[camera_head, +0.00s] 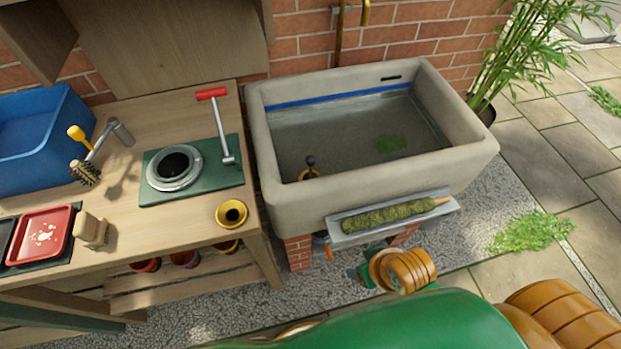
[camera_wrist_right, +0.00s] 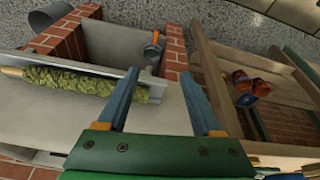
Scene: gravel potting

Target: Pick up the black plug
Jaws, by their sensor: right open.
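The black plug (camera_head: 310,161) has a dark round knob and stands in the stone sink (camera_head: 262,150), near its left front corner. A brass ring (camera_head: 304,174) shows at its base. The sink holds murky water with a green patch. My right gripper shows in the right wrist view (camera_wrist_right: 158,75) with two blue fingers spread apart and nothing between them. It is outside the sink, low by its front, apart from the plug. In the head view my right arm's wrist hides most of it. The plug is out of the wrist view. My left gripper is out of view.
A grey tray (camera_head: 340,240) with a moss pole (camera_head: 390,214) juts from the sink's front. An orange-handled valve (camera_wrist_right: 152,49) is below the sink. The wooden bench (camera_head: 130,230) at left holds a blue crate (camera_head: 35,150), a brass cup (camera_head: 232,214) and tools. Bamboo stands right.

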